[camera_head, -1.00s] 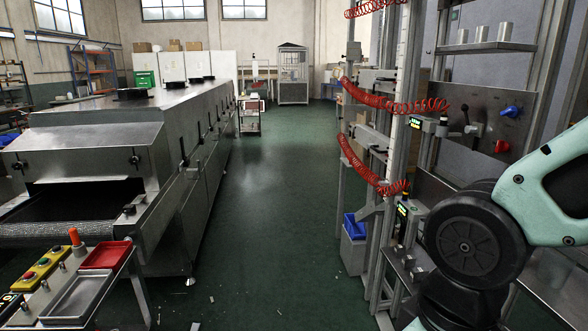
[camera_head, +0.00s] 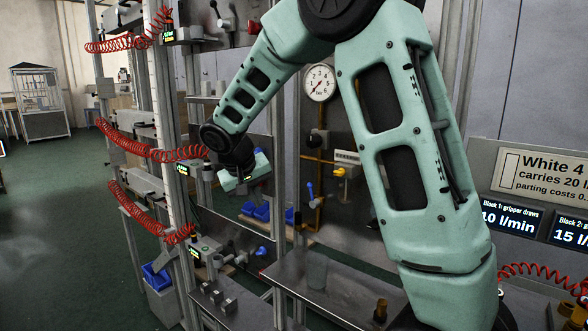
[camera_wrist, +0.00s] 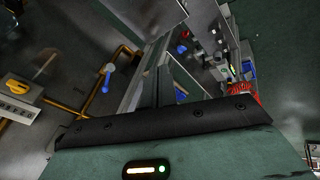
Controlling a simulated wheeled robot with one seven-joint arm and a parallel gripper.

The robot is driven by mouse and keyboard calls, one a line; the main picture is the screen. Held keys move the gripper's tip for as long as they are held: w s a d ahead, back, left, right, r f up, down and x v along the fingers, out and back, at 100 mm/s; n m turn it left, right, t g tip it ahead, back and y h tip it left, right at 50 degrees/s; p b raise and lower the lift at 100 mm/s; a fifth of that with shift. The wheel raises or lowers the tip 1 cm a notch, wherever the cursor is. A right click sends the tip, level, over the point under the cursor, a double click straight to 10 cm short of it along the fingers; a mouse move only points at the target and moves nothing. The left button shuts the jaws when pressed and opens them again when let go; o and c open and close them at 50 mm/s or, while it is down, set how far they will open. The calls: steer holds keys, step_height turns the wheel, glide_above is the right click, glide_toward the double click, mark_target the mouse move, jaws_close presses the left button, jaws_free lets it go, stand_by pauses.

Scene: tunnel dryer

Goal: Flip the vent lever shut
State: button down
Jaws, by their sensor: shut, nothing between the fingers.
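A lever with a blue handle (camera_head: 309,190) stands on the yellow-brown pipe, right of my gripper. I cannot tell for sure which is the vent lever. My gripper (camera_head: 245,174) is shut and empty, in front of the rack and apart from both handles. Its fingertips are hard to make out.
A round gauge (camera_head: 320,82) is on the panel behind my arm. Red coiled hoses (camera_head: 135,143) hang at the rack's left. A steel shelf (camera_head: 345,290) juts out below the pipes. Blue bins (camera_head: 266,212) sit behind the frame. Open floor (camera_head: 60,210) lies at left.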

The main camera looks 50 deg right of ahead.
steer(key=w+d+r+m+h+p, duration=0.1)
steer(key=w+d+r+m+h, duration=0.2)
steer(key=d, duration=0.7)
steer(key=s+d+f+y+p, duration=0.1)
steer(key=d+f+p, duration=0.4)
steer(key=d, duration=0.4)
steer(key=shift+s+f+n+p, duration=0.15)
steer(key=shift+f+n+p, duration=0.2)
steer(key=shift+f, duration=0.5)
steer(key=shift+b, duration=0.3)
